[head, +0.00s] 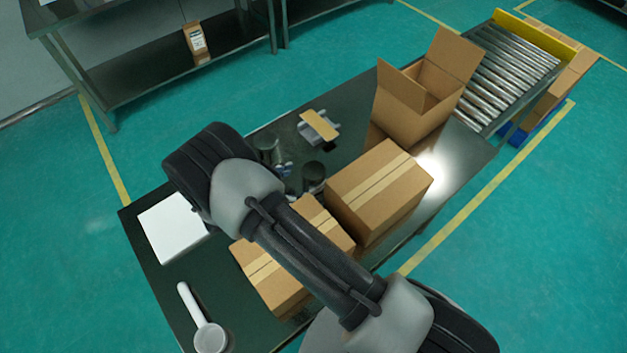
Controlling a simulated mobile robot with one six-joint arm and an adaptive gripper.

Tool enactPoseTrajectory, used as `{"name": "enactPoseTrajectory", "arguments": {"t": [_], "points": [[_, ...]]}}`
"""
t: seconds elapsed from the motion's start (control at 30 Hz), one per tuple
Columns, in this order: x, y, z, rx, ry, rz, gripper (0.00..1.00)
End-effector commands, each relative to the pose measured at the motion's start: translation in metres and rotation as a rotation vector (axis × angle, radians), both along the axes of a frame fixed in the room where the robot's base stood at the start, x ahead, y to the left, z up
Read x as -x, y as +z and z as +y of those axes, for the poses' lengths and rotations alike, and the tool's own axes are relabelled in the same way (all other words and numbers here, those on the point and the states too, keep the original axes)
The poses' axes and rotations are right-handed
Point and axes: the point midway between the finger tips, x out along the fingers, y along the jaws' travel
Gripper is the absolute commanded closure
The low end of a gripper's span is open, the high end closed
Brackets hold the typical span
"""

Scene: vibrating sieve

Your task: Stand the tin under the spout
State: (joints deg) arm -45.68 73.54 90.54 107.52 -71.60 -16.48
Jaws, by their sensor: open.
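A dark, round tin-like container (313,174) stands on the dark table (352,112), just left of a closed carton. A grey cylinder (267,150) stands to its left, partly covered by my arm; I cannot tell which of these is the tin. A small metal device with a flat tan piece on top (320,126) sits behind them. I cannot make out a spout. My arm crosses the table from the lower right, and its large joint is over the left side. I cannot make out my gripper, which seems hidden behind the arm.
Two closed cartons (382,188) (262,282) take up the table's near side. An open carton (408,108) stands at the far right, before a roller conveyor (508,68). A white block (172,228) and a white scoop (208,336) lie at left. Some table is bare between them.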

Motion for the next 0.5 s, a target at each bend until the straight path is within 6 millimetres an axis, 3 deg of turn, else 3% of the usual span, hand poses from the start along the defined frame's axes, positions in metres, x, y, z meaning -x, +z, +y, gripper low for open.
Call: {"name": "enactPoseTrajectory", "arguments": {"t": [0.5], "points": [[-0.032,-0.024,-0.048,-0.001,-0.001,0.001,0.2]]}}
